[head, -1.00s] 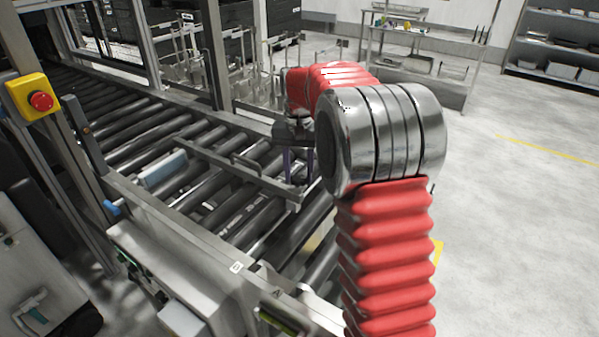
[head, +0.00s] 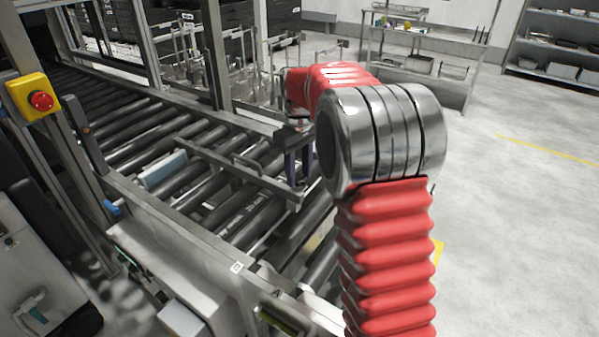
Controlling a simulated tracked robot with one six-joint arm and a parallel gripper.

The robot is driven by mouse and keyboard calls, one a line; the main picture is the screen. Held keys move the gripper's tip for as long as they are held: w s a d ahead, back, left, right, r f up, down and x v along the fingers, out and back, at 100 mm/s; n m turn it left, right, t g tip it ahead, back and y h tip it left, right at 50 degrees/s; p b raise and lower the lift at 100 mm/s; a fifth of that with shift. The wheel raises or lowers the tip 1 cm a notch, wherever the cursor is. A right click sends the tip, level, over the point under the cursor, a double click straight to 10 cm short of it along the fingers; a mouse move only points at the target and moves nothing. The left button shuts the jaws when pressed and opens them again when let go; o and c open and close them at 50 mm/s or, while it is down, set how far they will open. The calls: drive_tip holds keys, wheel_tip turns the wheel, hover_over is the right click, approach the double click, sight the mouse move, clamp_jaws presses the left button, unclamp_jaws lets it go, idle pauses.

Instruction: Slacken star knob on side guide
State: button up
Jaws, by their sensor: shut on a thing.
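The side guide (head: 222,164) is a grey metal rail lying across the dark rollers in the middle of the head view. My gripper (head: 298,182) points down at the guide's right end, with its two dark fingers close together. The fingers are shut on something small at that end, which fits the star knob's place. The knob itself is hidden between the fingers and too small to make out.
The roller conveyor (head: 133,128) runs to the back left. A yellow box with a red stop button (head: 41,101) stands at the left. A metal table (head: 425,78) stands behind; the right floor is clear.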

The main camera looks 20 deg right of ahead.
sight(298, 177)
drive_tip(key=shift+w+r+n, duration=0.15)
drive_tip(key=shift+n, duration=0.35)
drive_tip(key=o, duration=1)
drive_tip(key=shift+o, duration=0.2)
wheel_tip(298, 177, up, 14)
drive_tip(key=shift+f, duration=0.25)
idle(0.4)
